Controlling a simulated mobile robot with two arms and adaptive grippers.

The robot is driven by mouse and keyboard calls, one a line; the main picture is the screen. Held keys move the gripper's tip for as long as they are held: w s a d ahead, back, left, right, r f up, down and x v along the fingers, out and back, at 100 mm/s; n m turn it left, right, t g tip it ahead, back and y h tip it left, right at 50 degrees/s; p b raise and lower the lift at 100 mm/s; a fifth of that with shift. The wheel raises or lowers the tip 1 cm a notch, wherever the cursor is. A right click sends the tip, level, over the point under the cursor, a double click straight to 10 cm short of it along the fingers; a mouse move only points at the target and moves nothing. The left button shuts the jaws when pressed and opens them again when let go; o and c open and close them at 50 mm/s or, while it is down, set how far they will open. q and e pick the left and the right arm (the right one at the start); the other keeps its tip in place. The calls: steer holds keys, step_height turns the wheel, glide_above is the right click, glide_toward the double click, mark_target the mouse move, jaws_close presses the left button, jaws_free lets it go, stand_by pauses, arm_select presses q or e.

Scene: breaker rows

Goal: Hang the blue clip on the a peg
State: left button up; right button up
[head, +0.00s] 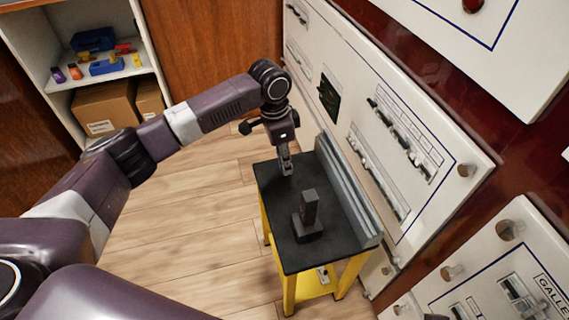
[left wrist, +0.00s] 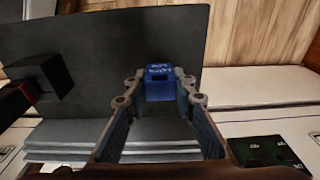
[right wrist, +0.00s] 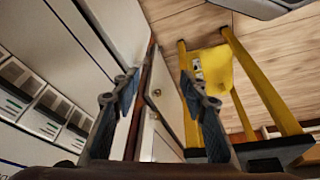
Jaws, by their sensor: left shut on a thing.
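The blue clip (left wrist: 160,82) is between the fingertips of my left gripper in the left wrist view, with small pale lettering on its face. My left gripper (head: 286,168) is shut on it, above the far end of the black-topped stand (head: 280,238). In the head view the clip cannot be made out. No peg marked "a" can be read. My right gripper (right wrist: 157,92) is open and empty, beside a white panel in the right wrist view.
A dark block with an upright post (head: 309,212) stands on the stand, nearer than my left gripper. A grey stepped rail (head: 350,200) runs along its wall side. The breaker panel (head: 400,110) is close on the right. A shelf (head: 125,72) holds coloured items at back left.

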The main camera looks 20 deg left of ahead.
arm_select(q)
step_height(320, 180, up, 8)
steer(key=shift+r+p, duration=0.1)
steer(key=shift+p, duration=0.9)
step_height(320, 180, up, 10)
steer(key=p, duration=0.2)
arm_select(e)
step_height(320, 180, down, 8)
steer(key=shift+w+g, duration=0.15)
steer(key=shift+g, duration=0.25)
steer(key=shift+w+f, duration=0.1)
steer(key=shift+f, duration=0.1)
